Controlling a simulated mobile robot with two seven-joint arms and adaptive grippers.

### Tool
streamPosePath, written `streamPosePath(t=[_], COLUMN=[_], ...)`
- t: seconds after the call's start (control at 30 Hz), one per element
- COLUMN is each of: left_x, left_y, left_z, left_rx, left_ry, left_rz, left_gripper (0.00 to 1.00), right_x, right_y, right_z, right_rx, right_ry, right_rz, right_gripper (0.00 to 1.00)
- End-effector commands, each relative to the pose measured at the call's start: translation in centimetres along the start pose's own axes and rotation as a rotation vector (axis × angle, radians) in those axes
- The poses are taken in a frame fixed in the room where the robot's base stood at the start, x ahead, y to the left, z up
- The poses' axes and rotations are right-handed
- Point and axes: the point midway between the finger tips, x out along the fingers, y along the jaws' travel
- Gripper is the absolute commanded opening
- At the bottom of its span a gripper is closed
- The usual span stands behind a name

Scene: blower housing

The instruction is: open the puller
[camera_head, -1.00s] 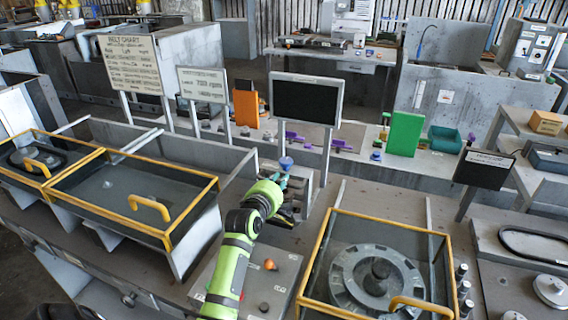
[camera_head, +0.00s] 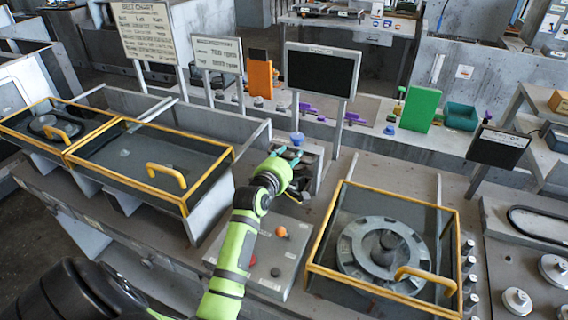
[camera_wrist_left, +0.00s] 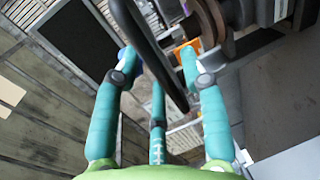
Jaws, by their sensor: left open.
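The grey puller (camera_head: 312,165) stands on the bench in the head view, with a blue knob (camera_head: 297,138) on top. My left gripper (camera_head: 287,153) is at its near left side, partly hiding it. In the left wrist view my left gripper (camera_wrist_left: 157,65) has its teal fingers spread. A dark curved bar (camera_wrist_left: 150,45) runs between them, apparently a handle of the puller. I cannot tell whether any finger touches it. A bit of blue (camera_wrist_left: 127,57) shows behind the left finger. My right gripper is not in view.
A yellow-framed guard (camera_head: 379,297) covers a round housing (camera_head: 384,256) at right. Another yellow-framed guard (camera_head: 130,160) is at left. A sloped panel (camera_head: 285,262) with an orange knob (camera_head: 281,231) lies below my left arm. A dark screen (camera_head: 321,72) stands behind the puller.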

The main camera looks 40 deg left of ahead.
Motion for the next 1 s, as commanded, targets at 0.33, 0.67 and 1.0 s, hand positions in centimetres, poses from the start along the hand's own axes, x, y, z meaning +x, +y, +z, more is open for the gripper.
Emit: streamPosePath(t=[0.33, 0.67, 1.0], left_x=[-5.8, -11.2, -11.9], left_y=[-0.2, -0.1, -0.1], left_z=[0.0, 0.0, 0.0], left_rx=[-0.001, -0.002, -0.001], left_ry=[0.001, 0.000, 0.000], left_rz=[-0.003, -0.003, -0.003], left_gripper=[0.43, 0.43, 0.43], right_x=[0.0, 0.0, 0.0], right_y=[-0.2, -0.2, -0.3], right_z=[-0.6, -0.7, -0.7], right_rx=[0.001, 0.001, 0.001], right_ry=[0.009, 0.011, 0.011], right_rz=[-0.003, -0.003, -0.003], right_gripper=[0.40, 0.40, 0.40])
